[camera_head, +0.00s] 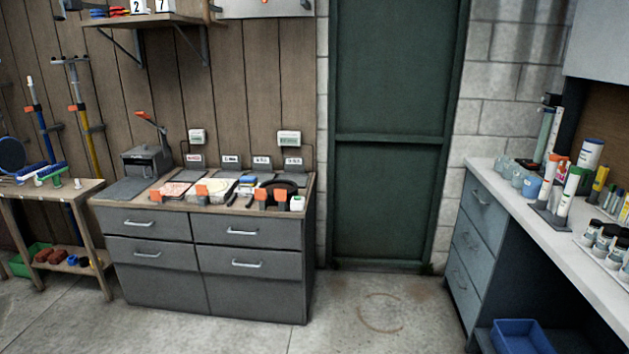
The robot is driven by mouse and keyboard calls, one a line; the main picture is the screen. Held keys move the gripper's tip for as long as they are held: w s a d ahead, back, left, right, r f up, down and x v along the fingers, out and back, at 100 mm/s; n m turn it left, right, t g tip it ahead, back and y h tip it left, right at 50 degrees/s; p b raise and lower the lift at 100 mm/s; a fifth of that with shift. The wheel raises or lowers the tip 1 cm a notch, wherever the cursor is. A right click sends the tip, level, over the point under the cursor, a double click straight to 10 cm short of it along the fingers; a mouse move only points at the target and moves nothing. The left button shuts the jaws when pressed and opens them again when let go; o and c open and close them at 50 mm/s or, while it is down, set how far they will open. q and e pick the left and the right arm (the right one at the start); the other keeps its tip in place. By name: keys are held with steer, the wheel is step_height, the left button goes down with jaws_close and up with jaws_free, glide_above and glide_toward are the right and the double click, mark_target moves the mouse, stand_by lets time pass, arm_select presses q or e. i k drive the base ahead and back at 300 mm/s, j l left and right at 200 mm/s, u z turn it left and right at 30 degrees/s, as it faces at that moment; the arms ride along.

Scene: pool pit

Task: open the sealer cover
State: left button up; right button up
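A grey box-shaped device (146,162) stands at the left end of the top of a grey drawer cabinet (150,228). It looks like the sealer, but its label cannot be read from here. A thin lever with an orange end (148,118) rises from it, slanting up to the left. Whether its cover is open or closed is too small to tell. A flat grey pad (124,189) lies in front of it. Neither of my grippers is in view.
Pads, orange tags and small tools crowd the cabinet top. A wooden bench (92,187) stands to its left. A white-topped counter (545,250) with bottles and a blue bin (520,337) is on the right. The concrete floor (370,315) between is clear before a green door (390,130).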

mark_target(250, 190)
steer(key=i, duration=1.6)
